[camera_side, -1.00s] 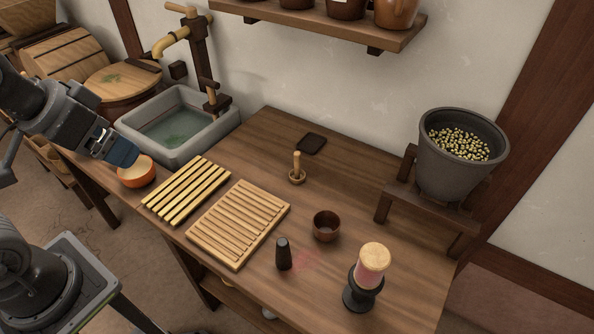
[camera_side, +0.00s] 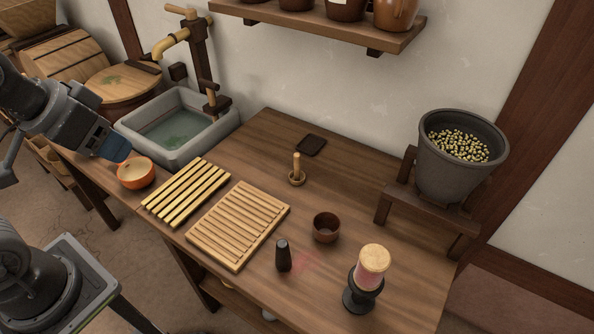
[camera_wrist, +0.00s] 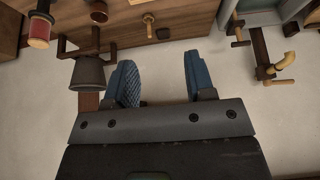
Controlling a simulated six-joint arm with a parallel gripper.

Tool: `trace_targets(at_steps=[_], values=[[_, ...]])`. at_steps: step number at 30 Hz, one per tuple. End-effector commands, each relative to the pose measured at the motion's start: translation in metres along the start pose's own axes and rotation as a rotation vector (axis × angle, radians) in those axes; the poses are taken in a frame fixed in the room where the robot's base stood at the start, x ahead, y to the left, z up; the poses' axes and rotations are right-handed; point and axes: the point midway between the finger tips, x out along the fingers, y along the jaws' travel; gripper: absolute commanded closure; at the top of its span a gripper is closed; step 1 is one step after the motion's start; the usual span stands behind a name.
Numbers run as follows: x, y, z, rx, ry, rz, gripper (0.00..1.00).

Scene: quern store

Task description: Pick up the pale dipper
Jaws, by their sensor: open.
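The pale dipper (camera_side: 297,172) stands on the wooden counter (camera_side: 262,150), its pale handle upright from a small round brown cup. A small pale upright shape near the top of the wrist view looks like the same dipper (camera_wrist: 149,19). My gripper (camera_side: 114,147) is at the far left in the side view, near the basin and the orange bowl, well away from the dipper. In the wrist view my gripper's blue fingers (camera_wrist: 164,76) are spread apart with nothing between them.
A stone basin (camera_side: 178,128) with a tap and an orange bowl (camera_side: 136,173) are at the left. Two slatted racks (camera_side: 238,222) lie in front of the dipper. A dark slab (camera_side: 311,145), brown cup (camera_side: 326,227), dark cylinder (camera_side: 283,256), lamp-like stand (camera_side: 369,270) and grey pot (camera_side: 455,165) surround it.

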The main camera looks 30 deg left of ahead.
Motion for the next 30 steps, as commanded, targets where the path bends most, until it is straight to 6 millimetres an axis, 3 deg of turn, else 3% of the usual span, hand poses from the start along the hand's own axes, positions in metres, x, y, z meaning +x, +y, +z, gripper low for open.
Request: trace_targets(at_steps=[4, 7, 14, 21, 25, 30], values=[[0.006, 0.001, -0.025, -0.013, -0.015, -0.007, 0.50], [0.018, 0.004, -0.055, -0.031, -0.029, -0.015, 0.50], [0.069, 0.017, -0.127, -0.076, -0.053, -0.037, 0.50], [0.153, 0.040, -0.183, -0.117, -0.074, -0.056, 0.50], [0.208, 0.056, -0.201, -0.135, -0.085, -0.064, 0.50], [0.272, 0.074, -0.210, -0.154, -0.093, -0.071, 0.50]])
